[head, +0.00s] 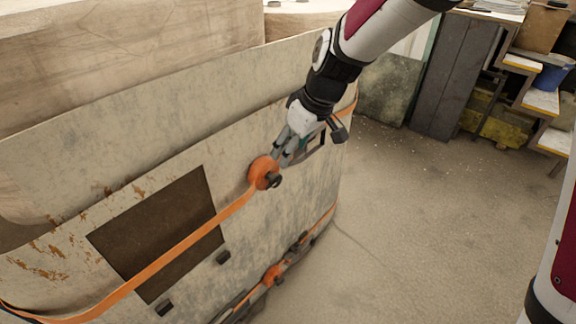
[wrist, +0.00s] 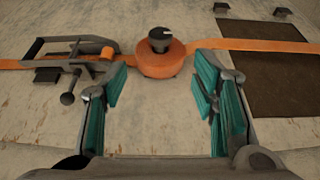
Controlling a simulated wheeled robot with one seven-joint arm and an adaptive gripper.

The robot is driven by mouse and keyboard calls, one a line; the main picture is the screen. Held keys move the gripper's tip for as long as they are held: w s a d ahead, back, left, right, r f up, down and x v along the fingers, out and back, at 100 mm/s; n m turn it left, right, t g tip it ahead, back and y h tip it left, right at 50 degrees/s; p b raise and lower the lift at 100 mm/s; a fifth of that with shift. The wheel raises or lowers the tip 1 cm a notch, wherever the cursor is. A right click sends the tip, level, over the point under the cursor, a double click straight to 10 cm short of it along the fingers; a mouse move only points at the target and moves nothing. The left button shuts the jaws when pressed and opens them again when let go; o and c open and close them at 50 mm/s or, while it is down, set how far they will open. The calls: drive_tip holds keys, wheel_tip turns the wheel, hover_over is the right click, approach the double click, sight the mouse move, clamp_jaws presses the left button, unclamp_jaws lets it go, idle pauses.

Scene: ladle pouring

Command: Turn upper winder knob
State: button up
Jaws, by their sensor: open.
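The upper winder is an orange disc (head: 262,172) with a dark knob (head: 275,181) on an orange strap, against the worn pale panel. In the wrist view the orange disc (wrist: 161,62) sits top centre, with the black knob (wrist: 159,39) on it. My gripper (head: 281,152) is just above the disc in the head view. In the wrist view its teal-padded fingers (wrist: 163,95) are spread apart below the disc, with nothing between them. I cannot tell whether a finger touches the disc.
A lower orange winder (head: 272,274) sits on a second strap below. A dark clamp frame (wrist: 62,60) is left of the upper disc in the wrist view. A brown rectangular patch (head: 160,232) marks the panel. Open floor (head: 420,220) lies to the right; shelves stand behind.

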sight(277, 177)
drive_tip(key=b+x, duration=0.2)
drive_tip(key=x, duration=1.1)
drive_tip(key=shift+f, duration=0.2)
drive_tip(key=c, duration=1.2)
